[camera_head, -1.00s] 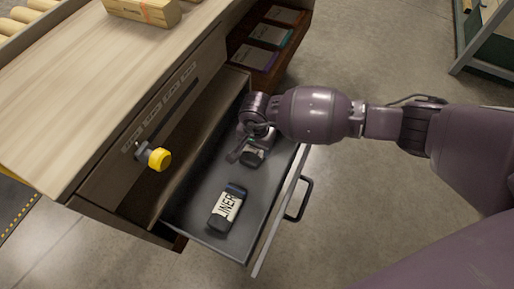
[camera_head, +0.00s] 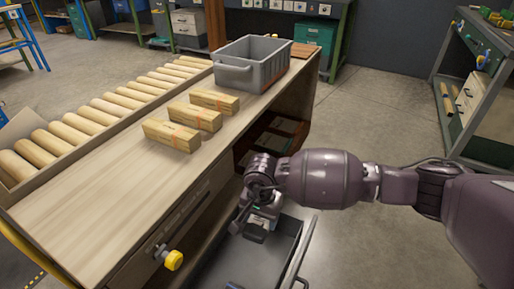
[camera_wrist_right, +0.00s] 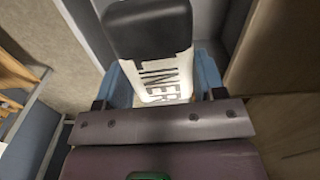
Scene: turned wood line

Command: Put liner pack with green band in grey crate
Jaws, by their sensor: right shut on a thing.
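My right gripper (camera_head: 248,218) is at the far end of the open drawer, pointing down, and shut on a liner pack (camera_wrist_right: 150,45). In the right wrist view the pack has a black end and a white label with dark lettering, between the blue finger pads. In the head view a small greenish patch shows on the pack (camera_head: 262,212); the rest of it is mostly hidden by the gripper. I cannot tell whether it is clear of the drawer floor. The grey crate (camera_head: 243,79) stands on the far end of the bench top. My left gripper is not in view.
The open drawer (camera_head: 300,243) juts from the wooden bench (camera_head: 95,200). Several wood blocks (camera_head: 195,117) lie on the bench before the crate. A tray of turned rods (camera_head: 75,122) runs along the left. A yellow-ended knob (camera_head: 173,260) sticks out of the bench front.

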